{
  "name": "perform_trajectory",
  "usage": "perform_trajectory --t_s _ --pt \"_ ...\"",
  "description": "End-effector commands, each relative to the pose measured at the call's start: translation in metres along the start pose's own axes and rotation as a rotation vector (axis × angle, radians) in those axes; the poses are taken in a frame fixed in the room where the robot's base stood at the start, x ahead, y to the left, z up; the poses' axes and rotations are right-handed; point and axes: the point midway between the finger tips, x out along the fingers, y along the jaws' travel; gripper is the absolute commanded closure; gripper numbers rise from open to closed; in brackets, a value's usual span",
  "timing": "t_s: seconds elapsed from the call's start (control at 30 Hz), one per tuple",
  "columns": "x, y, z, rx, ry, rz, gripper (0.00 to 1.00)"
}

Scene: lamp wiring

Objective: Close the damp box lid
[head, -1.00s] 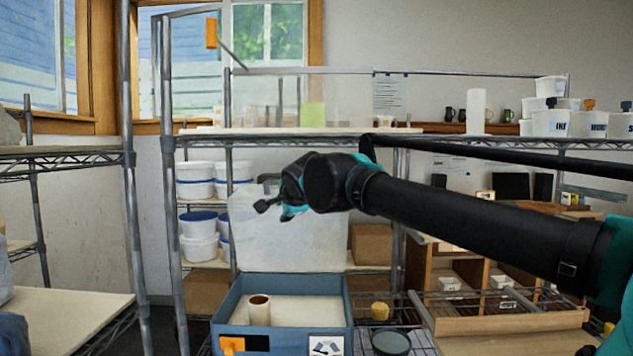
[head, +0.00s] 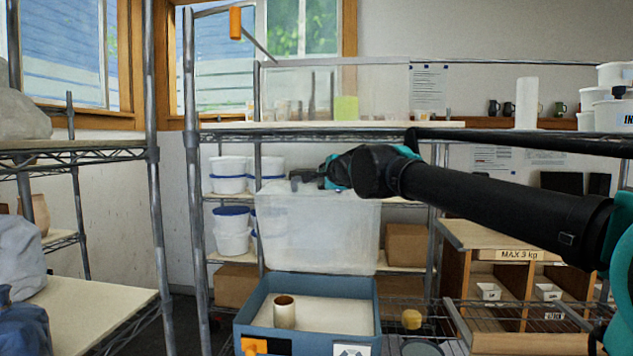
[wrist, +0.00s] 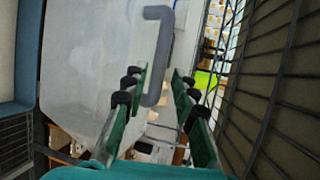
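The damp box (head: 377,310) is a blue, open-topped box on the wire shelf. Its translucent lid (head: 320,230) stands upright at the back of the box, so the box is open. The lid fills much of the wrist view (wrist: 90,65). A grey handle (wrist: 158,50) sticks out from the lid's edge there. My gripper (head: 305,178) is at the lid's top edge. In the wrist view my gripper (wrist: 160,80) is open, and the handle's end shows between its fingers. I cannot tell whether either finger touches it.
A cardboard-coloured tube (head: 285,314) stands inside the box. A yellow object (head: 411,319) is to the box's right. A shelf board with several containers (head: 340,126) runs just above my gripper. White tubs (head: 232,232) stand behind the lid at the left.

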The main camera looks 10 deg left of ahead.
Motion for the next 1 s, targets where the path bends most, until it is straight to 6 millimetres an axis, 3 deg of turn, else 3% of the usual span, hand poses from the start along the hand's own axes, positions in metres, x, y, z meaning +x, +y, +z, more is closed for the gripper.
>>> perform_trajectory --t_s 0.2,0.43,0.9,1.0 --pt "0.038 0.0 0.0 0.0 0.0 0.0 0.73" --pt "0.066 0.0 0.0 0.0 0.0 0.0 0.73" --pt "0.076 0.0 0.0 -0.001 0.0 0.0 0.73" --pt "0.076 0.0 0.0 -0.001 0.0 0.0 0.85"
